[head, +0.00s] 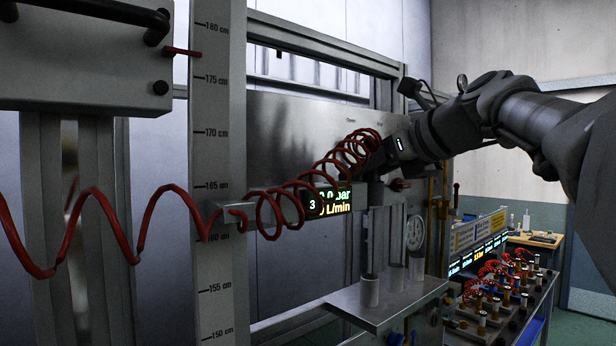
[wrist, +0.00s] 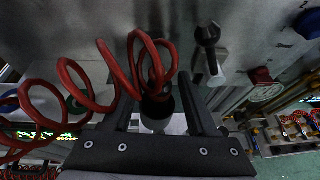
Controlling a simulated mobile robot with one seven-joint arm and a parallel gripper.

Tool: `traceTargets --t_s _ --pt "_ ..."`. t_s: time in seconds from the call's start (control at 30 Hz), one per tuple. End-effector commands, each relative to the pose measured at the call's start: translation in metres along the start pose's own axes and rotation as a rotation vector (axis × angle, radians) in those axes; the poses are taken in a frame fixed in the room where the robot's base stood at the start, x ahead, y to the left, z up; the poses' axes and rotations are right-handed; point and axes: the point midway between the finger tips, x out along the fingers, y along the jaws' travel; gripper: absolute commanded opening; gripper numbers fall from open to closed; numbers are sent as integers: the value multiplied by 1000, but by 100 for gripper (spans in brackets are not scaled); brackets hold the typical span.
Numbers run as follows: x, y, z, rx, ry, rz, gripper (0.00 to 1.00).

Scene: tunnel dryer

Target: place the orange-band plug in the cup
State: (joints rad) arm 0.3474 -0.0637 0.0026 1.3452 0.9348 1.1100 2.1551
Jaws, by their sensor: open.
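My gripper (head: 384,158) is at the panel in the head view, beside the end of a red coiled hose (head: 268,205). In the wrist view, my gripper (wrist: 158,84) is open, with its two dark fingers apart. A dark round plug-like piece (wrist: 157,106) sits between the fingers at the end of the red coil (wrist: 75,88). I cannot make out an orange band on it, nor whether the fingers touch it.
A tall scale post (head: 218,130) stands at left, with the coil crossing it. A lit display (head: 328,202) is partly behind the coil. A round gauge (head: 417,230) is right of the cups. A rack with many plugs and red coils (head: 490,290) stands lower right.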

Motion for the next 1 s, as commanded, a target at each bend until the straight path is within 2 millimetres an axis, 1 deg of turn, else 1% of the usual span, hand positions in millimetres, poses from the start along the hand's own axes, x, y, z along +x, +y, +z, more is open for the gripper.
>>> traceTargets --t_s 0.1,0.3,0.4,0.5,0.67,1.0 --pt "-26 0 0 -2 -3 -5 58" --pt "-69 0 0 -2 -2 -3 58" --pt "-86 0 1 -2 -3 -3 58" --pt "-98 1 1 -2 -3 -1 58" --pt "-106 1 0 -1 -2 0 58" --pt "-106 1 0 -1 -1 0 58"
